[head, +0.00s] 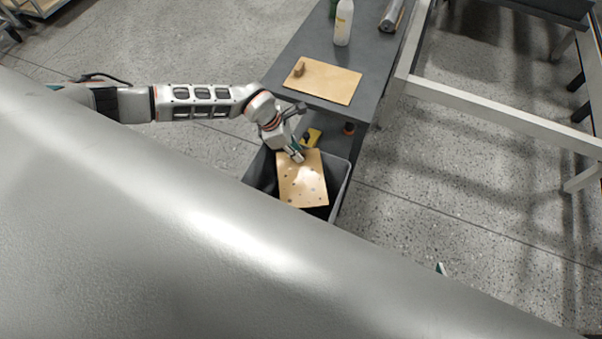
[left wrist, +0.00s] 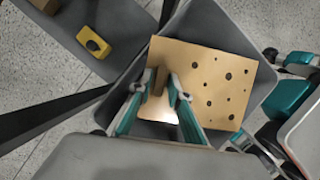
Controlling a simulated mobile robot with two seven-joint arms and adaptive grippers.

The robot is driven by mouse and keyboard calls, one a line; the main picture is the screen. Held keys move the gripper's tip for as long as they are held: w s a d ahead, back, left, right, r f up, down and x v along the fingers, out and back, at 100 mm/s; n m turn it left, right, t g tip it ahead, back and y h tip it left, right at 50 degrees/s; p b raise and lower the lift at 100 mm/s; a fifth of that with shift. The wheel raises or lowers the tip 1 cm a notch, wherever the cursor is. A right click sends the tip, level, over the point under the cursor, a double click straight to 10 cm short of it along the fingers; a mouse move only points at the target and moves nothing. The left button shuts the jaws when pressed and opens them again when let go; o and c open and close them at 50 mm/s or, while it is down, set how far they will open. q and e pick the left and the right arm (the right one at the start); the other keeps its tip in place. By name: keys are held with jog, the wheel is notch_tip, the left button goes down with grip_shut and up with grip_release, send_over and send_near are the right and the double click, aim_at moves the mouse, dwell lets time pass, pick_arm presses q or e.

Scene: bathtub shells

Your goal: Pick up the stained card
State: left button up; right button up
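The stained card (head: 302,180) is a tan sheet with several dark spots. It lies within the opening of a grey bin (head: 343,178), slightly tilted, and also shows in the left wrist view (left wrist: 215,75). My left gripper (head: 298,156) is at the card's upper left edge in the head view. Only a small teal tip of my right gripper (head: 440,268) shows past the grey shell; teal and white parts also show at the right of the left wrist view (left wrist: 290,95).
A large grey shell (head: 200,240) fills the foreground. A yellow item (head: 312,137) sits on the lower shelf. A metal frame (head: 500,118) stands at right.

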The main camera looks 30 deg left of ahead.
pick_arm(q)
grip_shut()
jog(key=shift+r, duration=0.15)
notch_tip(320, 180, up, 20)
jog(key=p, duration=0.2)
dwell(0.4)
